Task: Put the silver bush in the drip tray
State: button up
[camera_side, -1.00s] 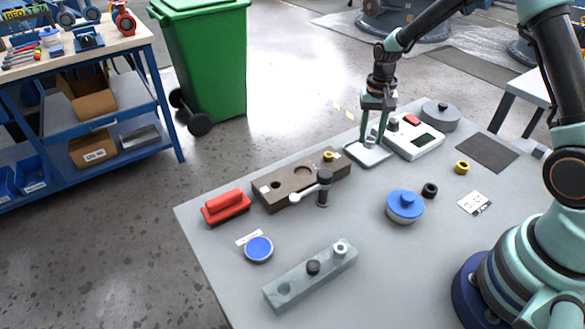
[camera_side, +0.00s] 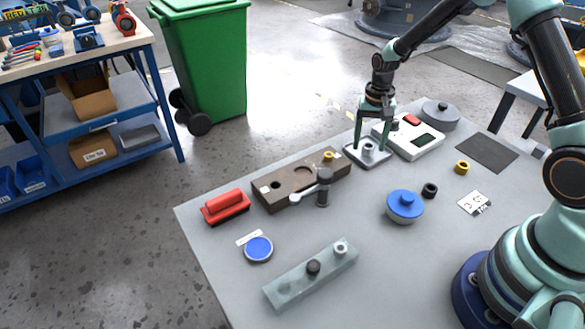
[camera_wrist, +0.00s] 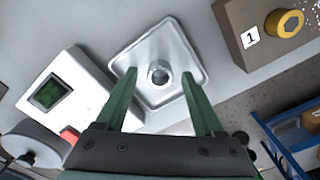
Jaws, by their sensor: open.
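The silver bush (camera_side: 368,149) stands in the drip tray (camera_side: 354,158), a shallow square metal tray near the table's far edge. In the wrist view the bush (camera_wrist: 160,72) is near the middle of the tray (camera_wrist: 190,50), its round bore showing. My gripper (camera_side: 373,145) is over the tray with its jaws open. In the wrist view its green fingers (camera_wrist: 160,85) are spread on either side of the bush, with gaps between them and it.
A white device with a screen (camera_side: 425,139) stands right beside the tray. A brown block (camera_side: 285,193) with a yellow bush (camera_side: 328,156) is to the left. A grey-green block (camera_side: 290,285) holds another silver bush (camera_side: 340,247) and a dark one (camera_side: 313,267). The table middle is fairly clear.

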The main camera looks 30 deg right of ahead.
notch_tip(320, 180, up, 12)
jog(key=s+a+r+n+t, duration=0.2)
jog(key=s+a+r+n, duration=0.2)
jog(key=s, duration=0.3)
jog(key=s+a+r+n+t, duration=0.3)
jog(key=s+a+r+n, duration=0.1)
jog(key=s+r, duration=0.3)
jog(key=shift+s+a+r+t, duration=0.3)
jog(key=shift+s+a, duration=0.45)
